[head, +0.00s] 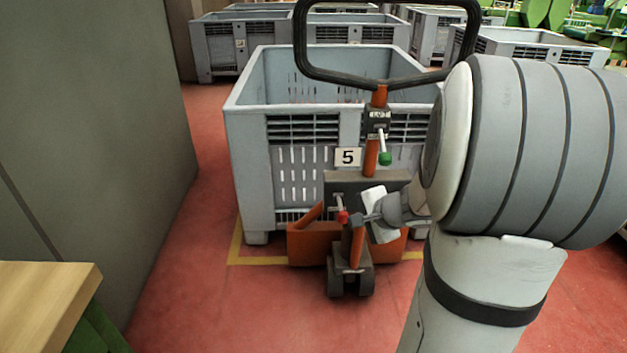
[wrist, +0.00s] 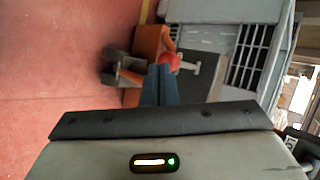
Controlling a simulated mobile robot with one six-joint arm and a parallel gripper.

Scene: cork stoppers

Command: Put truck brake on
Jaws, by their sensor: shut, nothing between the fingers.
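An orange hand pallet truck (head: 303,246) with a black loop handle (head: 301,50) stands in front of a grey crate. A small lever with a red knob (head: 342,217) sits low on the truck, above its wheels (head: 350,281). The red knob also shows in the wrist view (wrist: 169,62), right at my fingertips. My gripper (head: 358,220) is shut and empty, just right of the red knob; its dark fingers show in the wrist view (wrist: 160,72). I cannot tell whether the fingertips touch the knob. A lever with a green knob (head: 385,158) hangs higher on the handle column.
The grey crate (head: 250,130) bears a number 5 plate (head: 347,157) and stands by a yellow floor line (head: 255,261). More crates (head: 215,60) stand behind. A grey wall panel (head: 95,120) and wooden tabletop (head: 45,295) are at left. Red floor (head: 215,305) is clear in front.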

